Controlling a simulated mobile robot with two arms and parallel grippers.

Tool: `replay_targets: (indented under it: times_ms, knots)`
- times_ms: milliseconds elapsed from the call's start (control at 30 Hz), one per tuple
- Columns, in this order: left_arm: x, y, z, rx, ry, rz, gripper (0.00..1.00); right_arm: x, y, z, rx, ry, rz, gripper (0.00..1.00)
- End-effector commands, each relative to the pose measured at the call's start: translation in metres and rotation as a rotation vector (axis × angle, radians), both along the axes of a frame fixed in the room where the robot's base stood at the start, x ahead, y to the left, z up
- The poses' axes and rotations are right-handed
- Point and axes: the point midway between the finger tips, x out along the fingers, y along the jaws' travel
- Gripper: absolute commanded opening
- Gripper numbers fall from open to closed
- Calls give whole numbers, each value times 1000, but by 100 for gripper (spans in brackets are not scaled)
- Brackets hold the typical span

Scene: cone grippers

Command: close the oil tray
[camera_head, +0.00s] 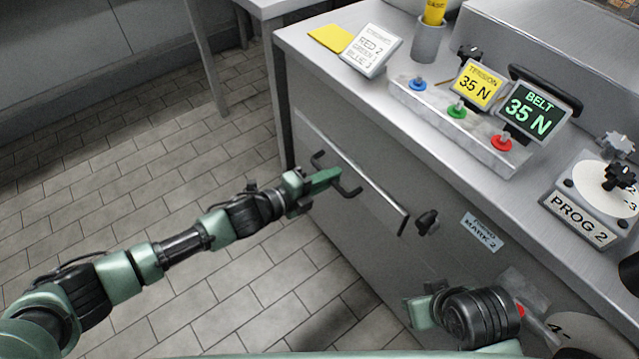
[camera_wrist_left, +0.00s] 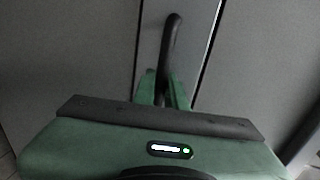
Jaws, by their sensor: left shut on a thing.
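The oil tray (camera_head: 372,216) is a grey metal front in the side of the machine in the head view. Its top edge shows as a light line, and its right end stands out a little from the panel. A black bar handle (camera_head: 349,191) is on its face. My left gripper (camera_head: 325,180) is shut on the handle, which also shows in the wrist view (camera_wrist_left: 173,38) between the two green fingers (camera_wrist_left: 163,92). Part of the handle is hidden by the fingers. My right arm shows at the bottom right in the head view; its fingertips cannot be made out.
A black knob (camera_head: 427,221) and a blue label (camera_head: 482,231) are right of the tray. The worktop holds a card (camera_head: 371,50), a block with coloured buttons (camera_head: 457,112), two displays and a PROG 2 dial (camera_head: 602,185). The tiled floor (camera_head: 150,165) left of the machine is clear.

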Motion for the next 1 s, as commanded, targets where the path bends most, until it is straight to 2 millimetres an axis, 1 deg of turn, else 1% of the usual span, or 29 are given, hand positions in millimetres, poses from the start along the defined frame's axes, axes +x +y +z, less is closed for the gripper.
replay_targets:
  times_ms: [33, 267, 300, 333, 367, 667, 767, 867, 1000]
  knots:
    - [2, -2, 0, 1, 0, 2, 0, 1, 0, 0, 0, -3, 0, 36]
    - [2, -3, 1, 0, 0, 2, 0, 1, 1, 0, 1, -4, 1, 36]
    - [2, -3, 1, 0, 0, 2, 24, 1, 1, 0, 1, -3, 1, 36]
    - [2, -3, 1, -1, -1, 1, 32, 1, 1, 0, 1, -3, 1, 36]
    - [2, -3, 1, -1, -1, 1, 34, 1, 1, 0, 1, -3, 1, 36]
    - [2, -3, 2, -2, -2, 1, 34, 1, 1, 0, 2, -2, 2, 36]
    - [0, 0, 3, -1, -2, 2, 34, 0, 1, 1, 2, 0, 2, 36]
    - [-6, 9, 5, 0, 1, 1, 34, -1, 0, 4, -1, 8, 1, 36]
    - [-21, 29, 9, 2, 2, 3, 34, -8, -1, 9, -6, 37, -1, 36]
